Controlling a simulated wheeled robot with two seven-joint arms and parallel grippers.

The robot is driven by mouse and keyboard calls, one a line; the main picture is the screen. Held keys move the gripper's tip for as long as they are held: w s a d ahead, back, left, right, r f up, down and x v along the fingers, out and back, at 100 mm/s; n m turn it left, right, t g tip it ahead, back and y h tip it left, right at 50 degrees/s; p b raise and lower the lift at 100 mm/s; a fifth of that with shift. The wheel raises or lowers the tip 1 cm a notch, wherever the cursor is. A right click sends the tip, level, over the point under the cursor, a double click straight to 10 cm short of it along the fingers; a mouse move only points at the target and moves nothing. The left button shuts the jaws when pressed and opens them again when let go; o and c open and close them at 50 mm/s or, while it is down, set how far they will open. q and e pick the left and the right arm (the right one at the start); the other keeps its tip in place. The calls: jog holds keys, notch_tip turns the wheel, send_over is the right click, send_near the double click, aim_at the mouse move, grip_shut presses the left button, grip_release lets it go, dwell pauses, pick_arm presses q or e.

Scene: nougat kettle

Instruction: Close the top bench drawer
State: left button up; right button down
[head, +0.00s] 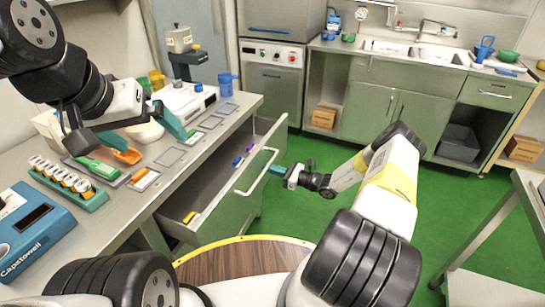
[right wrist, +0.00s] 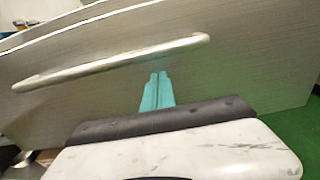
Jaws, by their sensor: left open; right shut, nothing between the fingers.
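The top bench drawer (head: 225,180) stands pulled out from the bench, with a few small items inside. Its front carries a pale bar handle (head: 258,172), which also shows in the right wrist view (right wrist: 110,64). My right gripper (head: 276,170) is shut and empty, its teal fingertips at the drawer front beside the handle. In the right wrist view the shut fingers (right wrist: 158,92) point at the drawer front just below the handle; I cannot tell whether they touch it. My left gripper (head: 145,124) is open above the bench top, over the items there.
The bench top holds a blue Capstowell box (head: 30,232), a green rack of vials (head: 68,188), an orange scoop (head: 127,156) and a blue cup (head: 226,85). Green floor (head: 300,215) lies open in front of the drawer. A metal table (head: 500,225) stands at the right.

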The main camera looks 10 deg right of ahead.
jog(key=x, duration=1.5)
jog(key=shift+w+a, duration=0.1)
jog(key=shift+w, duration=0.05)
jog(key=shift+w+a+r, duration=0.1)
jog(key=shift+r, duration=0.1)
